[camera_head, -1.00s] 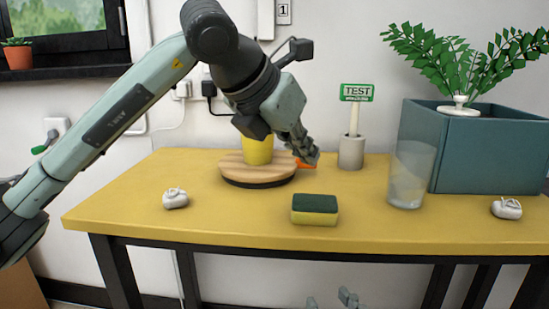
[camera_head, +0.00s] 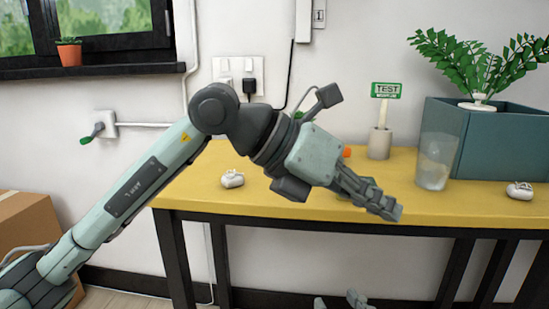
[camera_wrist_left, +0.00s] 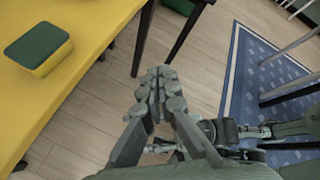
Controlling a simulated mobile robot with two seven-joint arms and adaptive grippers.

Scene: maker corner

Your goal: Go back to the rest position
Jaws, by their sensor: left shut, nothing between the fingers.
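My left gripper (camera_head: 388,210) is shut and empty. In the head view it appears in front of the table's front edge, with its fingers pointing down to the right. The left wrist view also shows its closed fingers (camera_wrist_left: 158,85), with floor behind them and the table to the left. My right gripper (camera_head: 340,301) shows only as two fingertips, apart from each other, at the bottom edge of the head view. The rest of it is cut off there.
The yellow table (camera_head: 450,205) holds a green-and-yellow sponge (camera_wrist_left: 40,50), mostly hidden by my arm in the head view. A clear glass (camera_head: 436,162), a TEST sign in a holder (camera_head: 379,144) and a teal planter (camera_head: 500,145) stand at right. A cardboard box (camera_head: 30,222) is at left.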

